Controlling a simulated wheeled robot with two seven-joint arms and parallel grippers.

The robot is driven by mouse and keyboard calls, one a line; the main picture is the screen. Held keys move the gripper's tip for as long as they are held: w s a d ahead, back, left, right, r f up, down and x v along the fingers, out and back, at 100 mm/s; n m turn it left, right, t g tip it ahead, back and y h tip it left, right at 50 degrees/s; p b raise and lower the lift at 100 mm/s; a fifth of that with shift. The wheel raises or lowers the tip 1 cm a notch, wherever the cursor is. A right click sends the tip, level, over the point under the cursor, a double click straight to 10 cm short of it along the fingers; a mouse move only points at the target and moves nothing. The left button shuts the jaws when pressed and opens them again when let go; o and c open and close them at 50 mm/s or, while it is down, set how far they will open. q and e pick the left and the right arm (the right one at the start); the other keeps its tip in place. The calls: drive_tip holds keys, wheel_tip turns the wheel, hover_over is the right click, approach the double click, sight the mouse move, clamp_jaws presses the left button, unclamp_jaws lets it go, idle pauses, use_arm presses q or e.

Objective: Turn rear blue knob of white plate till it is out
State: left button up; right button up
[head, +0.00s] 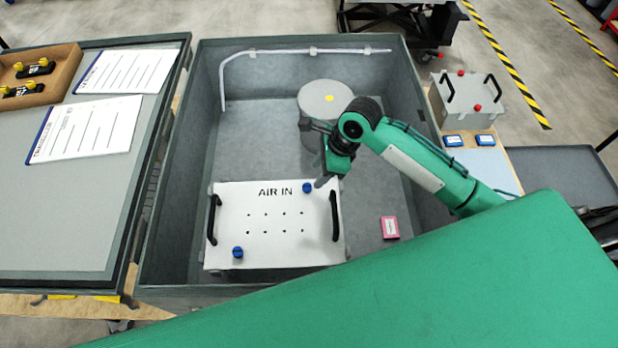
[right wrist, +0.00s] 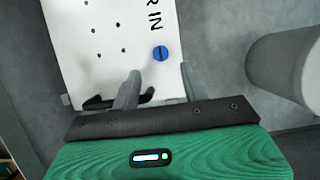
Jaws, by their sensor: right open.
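The white plate (head: 270,232) marked "AIR IN" lies in the grey bin, with a black handle on its left and right sides. Its rear blue knob (head: 307,188) is near the far right corner; a front blue knob (head: 238,252) is near the near left corner. My right gripper (head: 325,180) is just right of the rear knob. In the right wrist view, the rear knob (right wrist: 160,54) is seated on the plate, beyond and between the two open fingertips (right wrist: 160,70), with nothing between them. My left gripper is not in view.
The grey bin (head: 175,215) has raised walls. A grey cylinder (head: 325,97) stands behind the plate. A pink box (head: 390,227) lies to the right, and a white tube (head: 290,51) runs along the back. A box with red knobs (head: 468,98) stands outside at right.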

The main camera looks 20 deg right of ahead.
sight(307, 186)
drive_tip(key=p+x, duration=0.1)
drive_tip(key=x, duration=0.4)
drive_tip(key=shift+w+a+f, duration=0.15)
drive_tip(key=shift+a+f, duration=0.05)
drive_tip(key=shift+f, duration=0.35)
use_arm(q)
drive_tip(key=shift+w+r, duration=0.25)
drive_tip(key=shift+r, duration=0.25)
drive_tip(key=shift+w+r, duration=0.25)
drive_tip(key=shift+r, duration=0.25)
use_arm(e)
drive_tip(key=shift+a+f, duration=0.15)
drive_tip(key=shift+f, duration=0.1)
clamp_jaws()
